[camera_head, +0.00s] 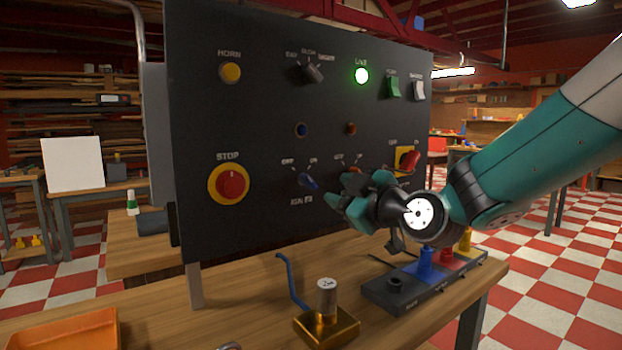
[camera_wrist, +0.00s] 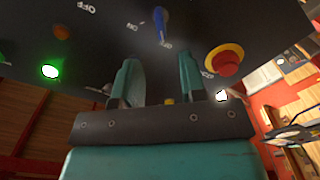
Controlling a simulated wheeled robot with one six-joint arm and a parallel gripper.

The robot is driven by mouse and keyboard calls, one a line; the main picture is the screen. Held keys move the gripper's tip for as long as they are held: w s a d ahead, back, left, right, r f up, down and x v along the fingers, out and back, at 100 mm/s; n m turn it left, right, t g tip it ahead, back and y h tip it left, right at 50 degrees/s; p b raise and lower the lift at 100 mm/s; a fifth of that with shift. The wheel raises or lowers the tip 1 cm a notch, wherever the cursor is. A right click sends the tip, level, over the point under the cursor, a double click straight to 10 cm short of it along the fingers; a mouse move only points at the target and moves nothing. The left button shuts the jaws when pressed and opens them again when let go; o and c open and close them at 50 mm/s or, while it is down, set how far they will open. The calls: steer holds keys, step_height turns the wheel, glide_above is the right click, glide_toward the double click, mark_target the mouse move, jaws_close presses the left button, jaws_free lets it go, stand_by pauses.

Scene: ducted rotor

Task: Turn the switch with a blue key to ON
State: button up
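The switch with a blue key (camera_head: 309,181) is low on the dark panel (camera_head: 265,120), with white OFF and ON labels above it and IGN lettering below. Its blue handle slants from upper left to lower right in the head view. In the wrist view, the blue key (camera_wrist: 161,24) is at the top, beyond my fingers. My gripper (camera_head: 342,190) is in front of the panel, just right of the key. In the wrist view, my gripper (camera_wrist: 160,80) has its two teal fingers apart with nothing between them. No contact with the key is visible.
The red STOP button (camera_head: 232,183) is left of the key. Another labelled switch is partly hidden behind my gripper. A red-handled switch (camera_head: 408,160) is farther right. On the table (camera_head: 220,310) stand a brass-based weight (camera_head: 327,312) and a block with coloured posts (camera_head: 425,282).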

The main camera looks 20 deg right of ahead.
mark_target(313, 183)
steer(key=p+x, duration=0.1)
steer(key=x, duration=0.9)
steer(key=shift+w+f+p, duration=0.1)
steer(key=shift+w+p, duration=0.05)
steer(key=shift+p, duration=0.2)
steer(key=shift+c, duration=0.2)
jaws_close()
